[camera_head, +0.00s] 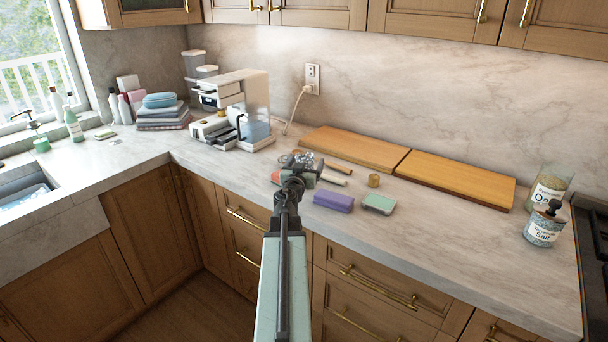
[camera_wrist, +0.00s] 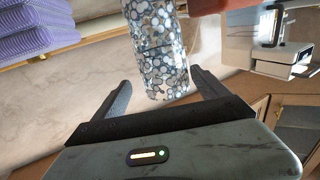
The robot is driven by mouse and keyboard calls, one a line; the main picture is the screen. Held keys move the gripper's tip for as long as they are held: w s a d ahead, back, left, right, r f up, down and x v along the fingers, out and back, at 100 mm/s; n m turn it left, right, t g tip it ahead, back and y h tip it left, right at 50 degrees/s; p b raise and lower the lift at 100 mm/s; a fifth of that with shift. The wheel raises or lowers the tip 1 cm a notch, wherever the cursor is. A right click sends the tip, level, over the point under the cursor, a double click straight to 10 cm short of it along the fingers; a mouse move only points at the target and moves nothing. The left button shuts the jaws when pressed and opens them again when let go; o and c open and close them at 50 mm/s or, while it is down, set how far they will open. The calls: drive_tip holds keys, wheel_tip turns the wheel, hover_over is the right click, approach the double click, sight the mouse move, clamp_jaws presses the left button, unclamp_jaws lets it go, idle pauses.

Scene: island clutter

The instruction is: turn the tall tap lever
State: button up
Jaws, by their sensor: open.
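I cannot make out the tall tap lever clearly in either view. The sink (camera_head: 22,188) is cut off at the left edge of the head view. A small dark spout-like shape (camera_head: 32,125) stands behind it by the window; I cannot tell whether it is a tap or a pump top. My gripper (camera_wrist: 160,82) is open, its two dark fingers spread. A patterned grey-and-white cylinder (camera_wrist: 158,45) shows between or just beyond the fingers; I cannot tell whether they touch it. In the head view my gripper (camera_head: 295,165) is over the counter's middle, far right of the sink.
A coffee machine (camera_head: 243,95) and folded towels (camera_head: 162,120) stand between my gripper and the sink. A purple block (camera_head: 333,201), a green-topped sponge (camera_head: 379,204) and a small wooden cylinder (camera_head: 374,180) lie to the right. Cutting boards (camera_head: 455,180) lie behind.

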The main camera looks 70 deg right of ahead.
drive_tip(key=shift+w+d, duration=0.15)
drive_tip(key=shift+d, duration=0.4)
drive_tip(key=shift+w+d, duration=0.15)
drive_tip(key=shift+d, duration=0.4)
drive_tip(key=shift+w+a, duration=0.15)
drive_tip(key=shift+a, duration=0.05)
drive_tip(key=shift+c, duration=0.4)
clamp_jaws()
wheel_tip(320, 180, up, 10)
drive_tip(key=p, duration=1)
